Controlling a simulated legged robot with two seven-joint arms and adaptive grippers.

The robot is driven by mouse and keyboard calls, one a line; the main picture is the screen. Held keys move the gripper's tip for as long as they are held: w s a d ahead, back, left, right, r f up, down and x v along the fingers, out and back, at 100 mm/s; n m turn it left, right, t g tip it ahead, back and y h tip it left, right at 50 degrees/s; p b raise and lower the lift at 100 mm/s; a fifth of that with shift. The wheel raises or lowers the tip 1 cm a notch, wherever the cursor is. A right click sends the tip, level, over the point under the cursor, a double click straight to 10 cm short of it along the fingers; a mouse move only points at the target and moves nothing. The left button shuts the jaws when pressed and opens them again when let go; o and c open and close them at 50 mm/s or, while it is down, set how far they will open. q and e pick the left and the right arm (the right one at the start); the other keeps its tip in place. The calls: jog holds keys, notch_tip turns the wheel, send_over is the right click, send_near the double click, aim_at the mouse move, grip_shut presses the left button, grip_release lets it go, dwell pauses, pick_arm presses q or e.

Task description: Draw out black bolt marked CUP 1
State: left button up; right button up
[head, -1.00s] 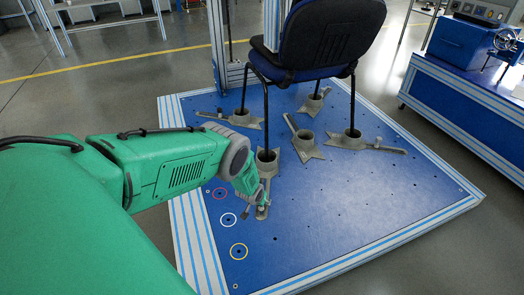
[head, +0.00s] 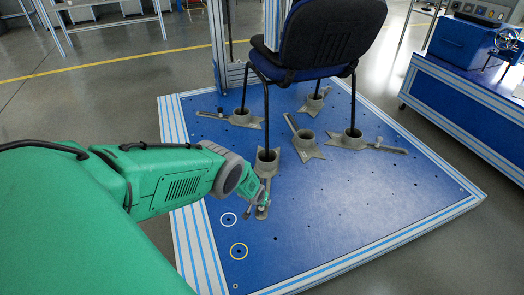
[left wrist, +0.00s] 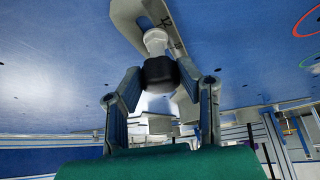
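The black bolt (left wrist: 161,74) shows in the left wrist view, with its dark head toward the camera and a pale collar behind it. It stands on the grey slotted arm (left wrist: 140,18) of a cup foot. My left gripper (left wrist: 162,82) has its fingers apart on both sides of the bolt head, with gaps visible. In the head view my left gripper (head: 262,204) is low over the arm of the front-left cup (head: 267,163), where a chair leg stands. The wrist partly hides the bolt there. No CUP 1 mark is legible. My right gripper is not in view.
The blue chair (head: 330,35) stands with its legs in grey cups on the blue platform (head: 350,225). The platform's front right is clear. A blue bench (head: 465,100) stands at right.

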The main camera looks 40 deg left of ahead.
pick_arm(q)
jog(key=shift+r, duration=0.1)
jog(key=shift+r+p, duration=2.2)
jog(key=shift+r, duration=0.35)
jog(key=shift+r+p, duration=1.6)
jog(key=shift+r, duration=0.45)
jog(key=shift+f, duration=0.1)
